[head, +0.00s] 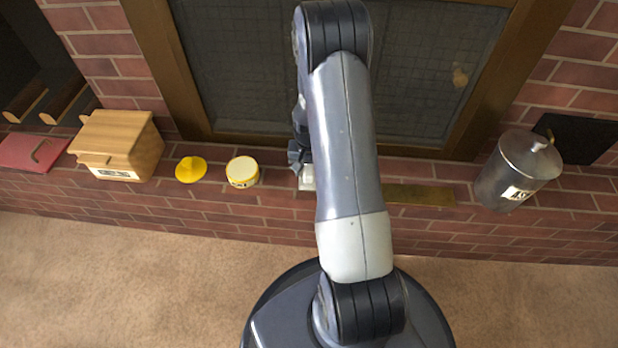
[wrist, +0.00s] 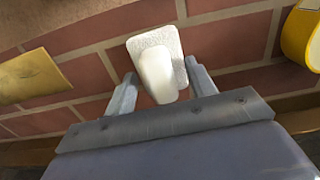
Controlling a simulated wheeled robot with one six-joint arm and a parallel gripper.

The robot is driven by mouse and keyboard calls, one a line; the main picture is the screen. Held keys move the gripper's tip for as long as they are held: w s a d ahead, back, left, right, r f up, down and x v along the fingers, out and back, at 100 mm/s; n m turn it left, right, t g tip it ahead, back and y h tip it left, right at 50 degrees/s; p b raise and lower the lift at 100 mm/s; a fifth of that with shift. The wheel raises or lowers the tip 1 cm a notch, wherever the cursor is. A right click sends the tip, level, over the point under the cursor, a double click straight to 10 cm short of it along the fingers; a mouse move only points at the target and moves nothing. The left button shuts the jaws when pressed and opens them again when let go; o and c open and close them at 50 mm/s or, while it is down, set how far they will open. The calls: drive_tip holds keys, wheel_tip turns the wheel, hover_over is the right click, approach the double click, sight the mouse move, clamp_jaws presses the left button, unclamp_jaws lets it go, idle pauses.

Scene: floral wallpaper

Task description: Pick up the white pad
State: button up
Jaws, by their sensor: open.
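The white pad (wrist: 160,50) shows in the wrist view on the brick ledge, a pale flat piece with a raised, rounded part on it. My gripper (wrist: 160,80) is open, with one finger on each side of the raised part. I cannot tell whether the fingers touch it. In the head view the white pad (head: 306,178) is a small pale patch beside my arm, partly hidden by it. My gripper (head: 299,158) is mostly hidden there too.
Left on the ledge are a yellow-and-white round tin (head: 242,172), a yellow lid-like piece (head: 190,169), a wooden box (head: 117,145) and a red item (head: 35,152). Right are a brass-coloured plate (head: 420,195) and a metal canister (head: 517,170). A framed mesh screen (head: 440,70) stands behind.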

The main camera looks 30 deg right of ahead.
sight(309, 170)
drive_tip(key=shift+r, duration=0.1)
drive_tip(key=c, duration=1.1)
drive_tip(key=shift+s+a+r+p, duration=0.1)
drive_tip(key=shift+s+r+p, duration=0.1)
drive_tip(key=shift+r+p, duration=0.35)
wheel_tip(309, 170, up, 6)
drive_tip(key=shift+r+p, duration=0.1)
drive_tip(key=shift+p, duration=1.15)
drive_tip(key=s+a+p, duration=0.2)
drive_tip(key=s+a, duration=0.9)
drive_tip(key=s, duration=0.5)
drive_tip(key=shift+s, duration=0.15)
drive_tip(key=shift+f, duration=0.2)
